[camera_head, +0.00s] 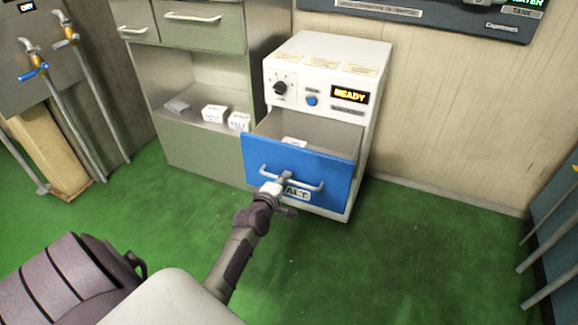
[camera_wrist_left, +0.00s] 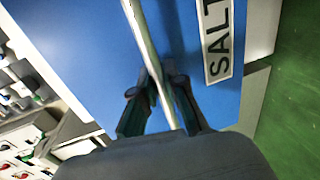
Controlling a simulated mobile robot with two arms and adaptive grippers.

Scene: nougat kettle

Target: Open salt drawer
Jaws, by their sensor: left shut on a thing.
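The salt drawer has a blue front (camera_head: 335,175) with a light metal bar handle and a SALT label (camera_head: 297,194). It stands pulled out of a white machine (camera_head: 322,60), and its inside shows from above with a small white item (camera_head: 294,142) in it. My left gripper (camera_head: 284,180) is shut on the drawer handle (camera_head: 310,187). In the left wrist view the two dark fingers (camera_wrist_left: 160,100) sit on either side of the handle bar (camera_wrist_left: 143,40), beside the SALT label (camera_wrist_left: 217,40). My right gripper is not in view.
A grey-green cabinet (camera_head: 205,160) stands left of the machine, with white boxes (camera_head: 214,113) on its open shelf. Taps with pipes (camera_head: 75,90) are at the far left. Blue furniture (camera_head: 560,220) is at the right edge. The green floor (camera_head: 400,260) in front is clear.

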